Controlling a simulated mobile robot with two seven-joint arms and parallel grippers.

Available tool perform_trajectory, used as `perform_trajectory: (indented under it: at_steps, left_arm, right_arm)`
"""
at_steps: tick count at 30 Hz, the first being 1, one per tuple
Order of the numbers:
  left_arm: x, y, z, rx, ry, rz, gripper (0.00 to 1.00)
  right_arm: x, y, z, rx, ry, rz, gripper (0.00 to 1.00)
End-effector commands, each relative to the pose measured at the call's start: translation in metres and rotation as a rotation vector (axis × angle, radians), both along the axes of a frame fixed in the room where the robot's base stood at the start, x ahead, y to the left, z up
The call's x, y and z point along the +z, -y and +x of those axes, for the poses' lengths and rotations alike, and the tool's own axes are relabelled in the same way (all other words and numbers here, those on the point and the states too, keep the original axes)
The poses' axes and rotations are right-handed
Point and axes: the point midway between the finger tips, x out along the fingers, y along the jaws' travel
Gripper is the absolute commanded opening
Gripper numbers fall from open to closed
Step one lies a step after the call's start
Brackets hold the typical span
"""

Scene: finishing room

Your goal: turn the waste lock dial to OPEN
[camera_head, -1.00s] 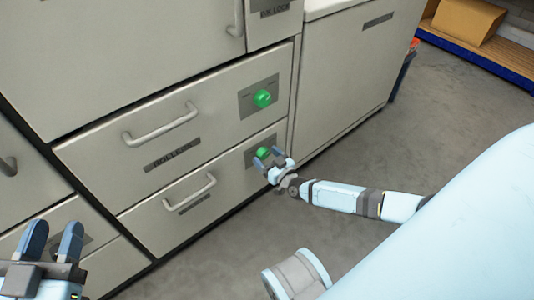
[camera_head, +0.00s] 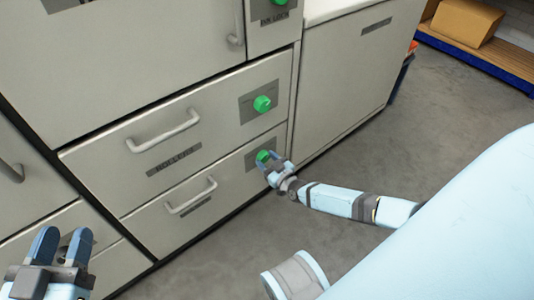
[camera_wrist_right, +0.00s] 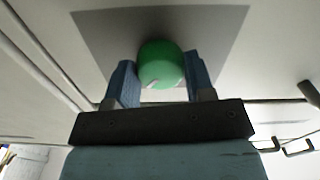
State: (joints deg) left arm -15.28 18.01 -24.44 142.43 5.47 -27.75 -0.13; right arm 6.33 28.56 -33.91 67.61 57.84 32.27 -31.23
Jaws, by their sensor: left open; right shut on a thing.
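The lower green dial (camera_head: 263,157) sits on a grey plate at the right end of the bottom drawer front. The drawer's label is too small to read. My right gripper (camera_head: 271,164) is at this dial, its fingers on either side of it. In the right wrist view the green dial (camera_wrist_right: 160,64) is between the two blue fingers, with a small pale mark on its near face. My right gripper is shut on it. The dial's position lettering cannot be read. My left gripper (camera_head: 60,247) is open and empty at the lower left, away from the drawers.
A second green dial (camera_head: 262,104) is on the drawer labelled ROLLERS, just above. Bar handles (camera_head: 163,133) stick out from the drawer fronts. A cardboard box (camera_head: 466,22) lies on a shelf at upper right. The grey floor (camera_head: 400,160) to the right is clear.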

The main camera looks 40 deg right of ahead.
Motion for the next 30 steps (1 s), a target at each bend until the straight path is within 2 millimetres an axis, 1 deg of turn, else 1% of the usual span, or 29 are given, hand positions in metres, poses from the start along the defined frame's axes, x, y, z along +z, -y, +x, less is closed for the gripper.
perform_trajectory:
  at_steps: [1, 8, 16, 21, 30]
  left_arm:
    - [0.004, 0.001, -0.003, -0.001, -0.029, -0.014, 0.43]
    - [0.002, 0.008, -0.014, -0.008, -0.168, -0.096, 0.43]
    - [-0.008, 0.015, -0.026, -0.008, -0.307, -0.166, 0.43]
    - [0.007, 0.014, -0.026, 0.004, -0.257, -0.193, 0.43]
    - [0.022, 0.013, -0.025, 0.011, -0.207, -0.217, 0.43]
  right_arm:
    - [0.004, -0.001, -0.001, -0.002, -0.001, -0.033, 0.25]
    - [0.004, 0.000, -0.001, -0.002, 0.015, -0.241, 0.25]
    - [0.003, 0.000, -0.001, -0.001, 0.035, -0.497, 0.25]
    - [0.002, 0.000, -0.001, -0.001, 0.049, -0.658, 0.25]
    - [0.002, 0.001, -0.001, 0.000, 0.072, -0.943, 0.25]
